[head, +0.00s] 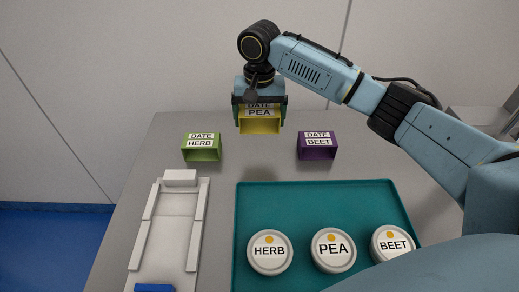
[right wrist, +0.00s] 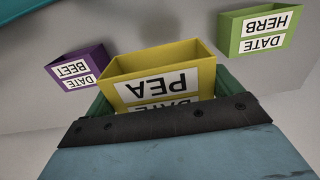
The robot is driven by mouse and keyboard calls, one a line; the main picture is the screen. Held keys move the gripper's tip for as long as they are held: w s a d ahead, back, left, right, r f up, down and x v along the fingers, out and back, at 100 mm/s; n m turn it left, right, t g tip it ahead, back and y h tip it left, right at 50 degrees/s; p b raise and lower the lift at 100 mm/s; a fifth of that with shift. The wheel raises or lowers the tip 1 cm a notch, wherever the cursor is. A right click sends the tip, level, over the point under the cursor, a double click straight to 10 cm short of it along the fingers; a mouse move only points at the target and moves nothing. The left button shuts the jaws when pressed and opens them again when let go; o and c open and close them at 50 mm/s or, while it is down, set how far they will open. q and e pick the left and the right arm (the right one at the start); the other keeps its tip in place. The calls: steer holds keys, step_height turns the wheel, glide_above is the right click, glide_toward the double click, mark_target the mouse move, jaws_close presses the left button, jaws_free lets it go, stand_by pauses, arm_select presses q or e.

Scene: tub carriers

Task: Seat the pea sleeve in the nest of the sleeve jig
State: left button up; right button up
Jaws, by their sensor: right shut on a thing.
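The pea sleeve (head: 260,126) is a yellow open box with a white label reading DATE PEA. My right gripper (head: 261,121) is shut on it, with its green fingers on either side. In the right wrist view the pea sleeve (right wrist: 165,65) sits between the fingers, its open end showing. It looks raised off the table, but I cannot tell how far. The pale sleeve jig (head: 176,228) lies at the left of the table, with side rails, a block at its far end and a blue piece at its near end. Its bed looks empty. My left gripper is out of view.
The green herb sleeve (head: 201,154) and purple beet sleeve (head: 317,153) stand left and right of the held sleeve. A teal tray (head: 300,205) holds white tubs labelled herb (head: 270,266), pea (head: 330,264) and beet (head: 388,258). Bare table lies between jig and tray.

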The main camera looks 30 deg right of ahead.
mark_target(259, 153)
step_height(259, 153, down, 10)
steer(key=shift+r, duration=0.2)
steer(key=shift+f, duration=0.1)
steer(key=o, duration=0.7)
steer(key=shift+f, duration=0.1)
